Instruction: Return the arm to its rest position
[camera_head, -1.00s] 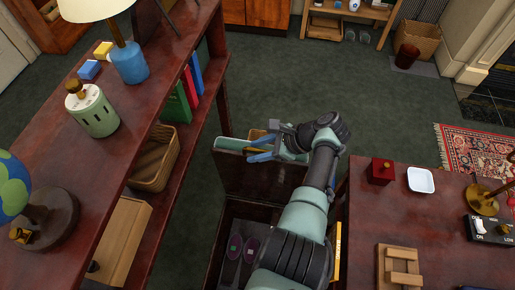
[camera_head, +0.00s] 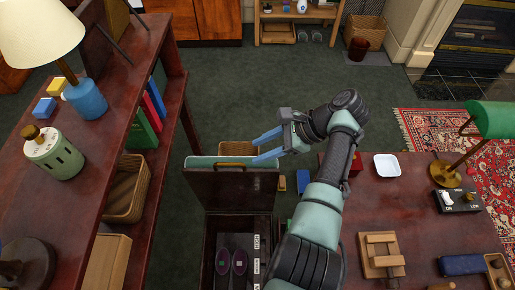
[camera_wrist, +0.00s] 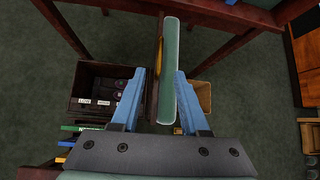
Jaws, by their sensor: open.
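My gripper (camera_head: 267,147) is open, with its two blue fingers spread and nothing held between them. In the head view it hangs just above and right of the raised, green-padded lid (camera_head: 230,183) of a dark wooden box (camera_head: 210,238). In the wrist view my gripper (camera_wrist: 152,88) has the green edge of the lid (camera_wrist: 170,70) showing between its fingers; I cannot tell whether they touch it. My arm reaches up from the bottom of the head view and bends left at the wrist.
A desk (camera_head: 425,222) with a white dish (camera_head: 387,165), a green lamp (camera_head: 490,120) and a wooden block piece (camera_head: 380,255) lies right of my arm. A shelf with a lamp (camera_head: 85,98) and a green canister (camera_head: 52,153) stands left. Open green floor (camera_head: 260,85) lies beyond.

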